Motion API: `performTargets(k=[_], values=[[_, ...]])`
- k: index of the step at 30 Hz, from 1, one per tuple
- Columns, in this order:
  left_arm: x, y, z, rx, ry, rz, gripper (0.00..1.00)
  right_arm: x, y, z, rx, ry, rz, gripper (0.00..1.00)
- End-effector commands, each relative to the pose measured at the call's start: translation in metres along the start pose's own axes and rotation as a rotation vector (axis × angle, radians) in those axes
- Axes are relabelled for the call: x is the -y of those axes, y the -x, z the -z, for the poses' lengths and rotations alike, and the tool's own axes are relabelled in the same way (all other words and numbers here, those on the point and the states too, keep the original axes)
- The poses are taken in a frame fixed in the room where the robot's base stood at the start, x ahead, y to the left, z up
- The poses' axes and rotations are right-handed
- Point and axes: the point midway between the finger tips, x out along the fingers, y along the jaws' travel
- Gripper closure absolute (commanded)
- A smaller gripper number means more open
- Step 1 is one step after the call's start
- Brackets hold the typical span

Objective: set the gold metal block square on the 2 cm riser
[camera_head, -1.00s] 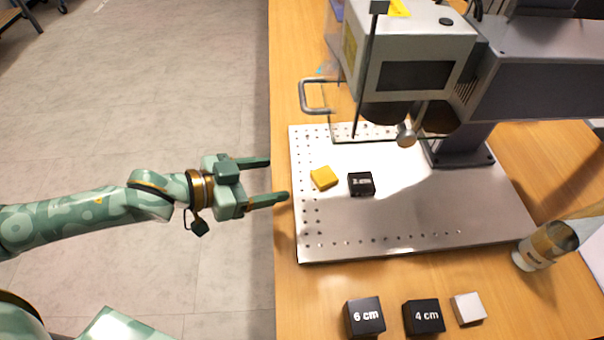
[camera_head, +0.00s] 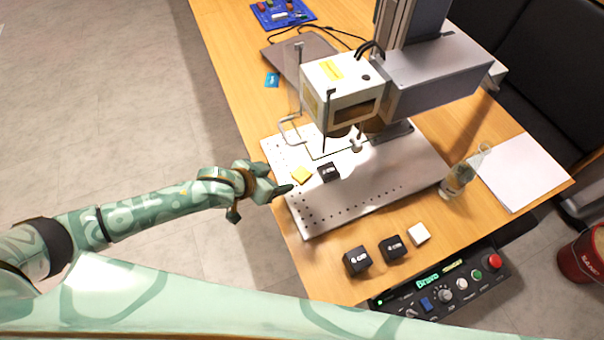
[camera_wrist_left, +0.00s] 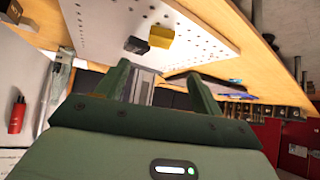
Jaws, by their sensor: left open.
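The gold metal block (camera_head: 301,175) lies on the perforated plate (camera_head: 345,205), near its left edge. It also shows in the left wrist view (camera_wrist_left: 161,37). The black 2 cm riser (camera_head: 328,172) stands just right of it with a small gap in the head view; it also shows in the left wrist view (camera_wrist_left: 136,45), where the two overlap or nearly touch. The gold block is not on the riser. My left gripper (camera_head: 277,186) is open and empty at the plate's left edge, short of the block. Its two fingers show apart in the left wrist view (camera_wrist_left: 160,84). My right gripper is out of view.
The laser head (camera_head: 342,90) overhangs the plate behind the riser, with a bent handle (camera_head: 290,130) at its left. The 6 cm riser (camera_head: 357,260), 4 cm riser (camera_head: 393,248) and a pale block (camera_head: 419,234) stand in front. A bottle (camera_head: 458,178) stands at right.

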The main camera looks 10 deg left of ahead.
Motion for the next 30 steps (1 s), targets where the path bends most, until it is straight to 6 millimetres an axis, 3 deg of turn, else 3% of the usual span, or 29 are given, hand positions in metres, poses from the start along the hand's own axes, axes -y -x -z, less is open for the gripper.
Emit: performTargets(k=[1,6,14,21,30], values=[[0.000,-0.017,-0.003,-0.001,0.001,0.000,0.33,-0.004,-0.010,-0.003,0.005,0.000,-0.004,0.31],[0.000,-0.053,-0.003,0.000,0.000,-0.001,0.33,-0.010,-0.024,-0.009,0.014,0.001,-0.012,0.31],[0.000,-0.076,-0.002,-0.001,-0.001,-0.001,0.33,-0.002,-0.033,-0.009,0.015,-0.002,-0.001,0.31],[-0.003,-0.115,-0.005,0.000,-0.001,-0.001,0.33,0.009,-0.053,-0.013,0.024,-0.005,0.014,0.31],[-0.003,-0.120,-0.002,-0.002,-0.001,-0.001,0.33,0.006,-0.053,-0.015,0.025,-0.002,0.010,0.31]])
